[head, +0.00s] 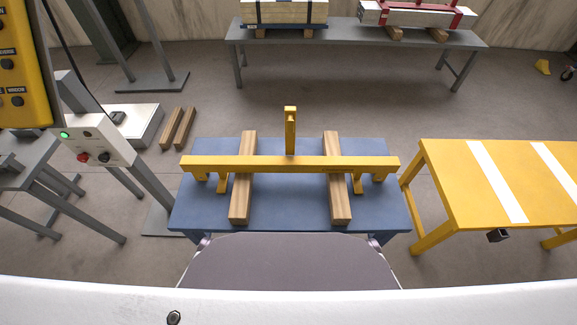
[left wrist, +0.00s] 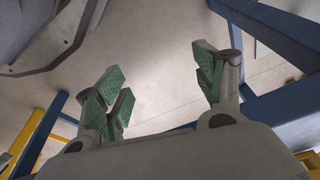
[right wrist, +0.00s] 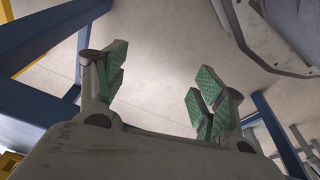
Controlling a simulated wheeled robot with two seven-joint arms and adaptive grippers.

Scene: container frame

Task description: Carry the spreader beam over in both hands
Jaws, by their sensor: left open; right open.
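The yellow spreader beam (head: 290,163) lies left to right across two wooden blocks, the left block (head: 242,190) and the right block (head: 337,190), on a blue table (head: 290,205). A yellow post (head: 290,130) stands up at its middle, and yellow hooks hang near both ends. My left gripper (left wrist: 160,90) is open and empty in the left wrist view, its green pads apart. My right gripper (right wrist: 158,88) is open and empty in the right wrist view. Both wrist views show floor and blue table legs, no beam. Neither gripper shows in the head view.
A yellow table (head: 440,185) with white stripes stands to the right, with a floor gap between it and the blue table. A grey bench (head: 350,35) with bundled loads is at the back. A control box (head: 95,140) on a post and grey stands are at the left.

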